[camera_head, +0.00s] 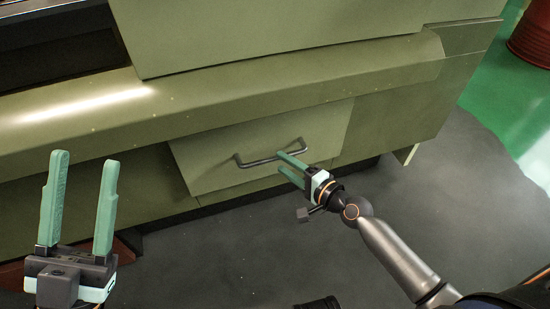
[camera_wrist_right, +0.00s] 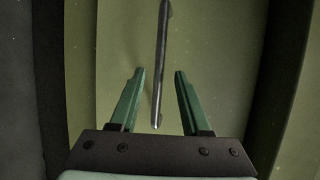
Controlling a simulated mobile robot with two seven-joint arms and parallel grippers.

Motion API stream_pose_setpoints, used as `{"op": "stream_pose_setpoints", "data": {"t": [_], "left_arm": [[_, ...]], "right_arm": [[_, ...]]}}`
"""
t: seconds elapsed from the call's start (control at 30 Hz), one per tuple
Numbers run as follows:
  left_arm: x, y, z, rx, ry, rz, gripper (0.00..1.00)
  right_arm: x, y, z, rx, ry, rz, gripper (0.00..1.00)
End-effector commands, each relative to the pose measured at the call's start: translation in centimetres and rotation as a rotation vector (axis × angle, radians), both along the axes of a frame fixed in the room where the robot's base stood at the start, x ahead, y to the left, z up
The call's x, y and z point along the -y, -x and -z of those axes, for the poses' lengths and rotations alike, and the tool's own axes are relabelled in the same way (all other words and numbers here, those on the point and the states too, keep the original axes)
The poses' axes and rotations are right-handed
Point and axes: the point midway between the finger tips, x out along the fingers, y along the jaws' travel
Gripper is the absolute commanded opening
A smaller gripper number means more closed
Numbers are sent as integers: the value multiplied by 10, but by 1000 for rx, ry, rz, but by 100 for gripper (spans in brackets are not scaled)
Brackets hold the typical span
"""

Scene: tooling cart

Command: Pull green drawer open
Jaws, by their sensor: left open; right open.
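The green drawer (camera_head: 215,165) sits in the lower front of the green cart, its face looking flush with the body around it. A dark bar handle (camera_head: 258,161) runs across its face. My right gripper (camera_head: 280,164) is open at the right part of the handle. In the right wrist view the handle (camera_wrist_right: 161,60) runs upright, its near end between the two open fingers (camera_wrist_right: 158,100) and not visibly gripped. My left gripper (camera_head: 82,158) is open and empty at the lower left, fingers pointing up, away from the drawer.
The green cart body (camera_head: 390,75) has a protruding ledge (camera_head: 250,102) above the drawer. Grey floor (camera_head: 260,250) lies open in front. A red barrel (camera_head: 532,35) stands at the upper right on green floor (camera_head: 500,110). A reddish piece (camera_head: 125,247) lies low behind my left gripper.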

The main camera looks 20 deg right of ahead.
Motion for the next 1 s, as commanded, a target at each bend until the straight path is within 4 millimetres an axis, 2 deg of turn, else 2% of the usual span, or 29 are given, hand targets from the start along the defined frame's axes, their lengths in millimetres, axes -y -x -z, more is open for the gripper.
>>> {"op": "stream_pose_setpoints", "data": {"t": [0.1,0.3,0.67,1.0], "left_arm": [[1,0,6,-1,-4,-2,50],[1,0,11,-2,-9,-3,50],[1,-1,11,-3,-10,-4,50],[2,-1,12,-5,-10,-3,50]], "right_arm": [[-9,-19,4,2,-2,0,47],[-17,-36,8,1,0,0,47],[-18,-39,9,0,2,0,47],[-18,-39,9,0,2,0,10]]}}
